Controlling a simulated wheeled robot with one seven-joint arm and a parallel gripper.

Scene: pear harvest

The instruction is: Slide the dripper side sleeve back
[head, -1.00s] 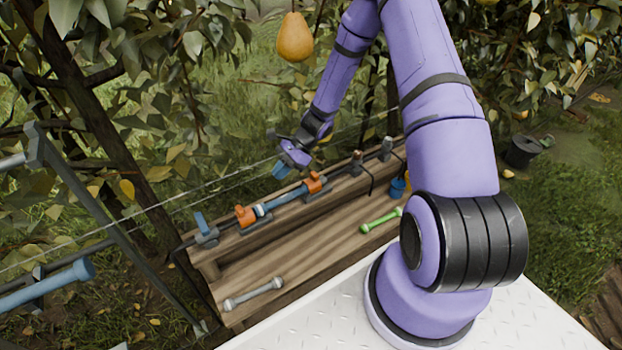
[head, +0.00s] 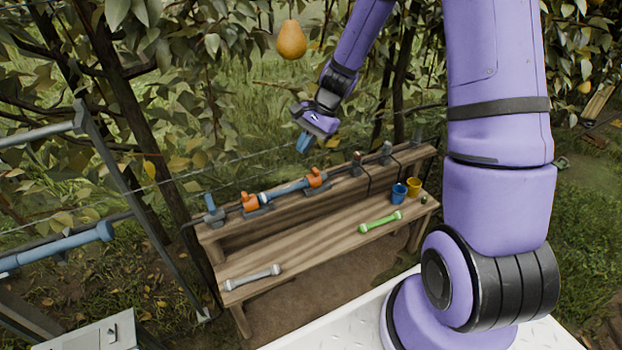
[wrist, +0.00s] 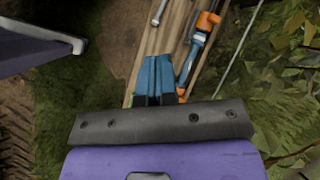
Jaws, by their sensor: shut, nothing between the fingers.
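A thin black line runs along the raised back ledge of the wooden bench. On it, a blue tubular piece (head: 288,189) lies between a left orange clamp (head: 250,204) and a right orange clamp (head: 316,179). A pale ring (head: 264,198) sits at its left end, near the left clamp. I cannot tell which part is the dripper side sleeve. My gripper (head: 303,143) hangs above and behind the line, apart from it, with its blue fingers shut and empty. In the wrist view the fingers (wrist: 157,76) are together, beside the blue piece (wrist: 191,60) and an orange clamp (wrist: 208,21).
The wooden bench (head: 300,232) carries a grey double-ended tool (head: 252,277), a green one (head: 380,222), a blue cup (head: 399,193) and a yellow cup (head: 414,186). A pear (head: 292,40) hangs above. A metal frame (head: 110,170) stands at left. The bench's middle is clear.

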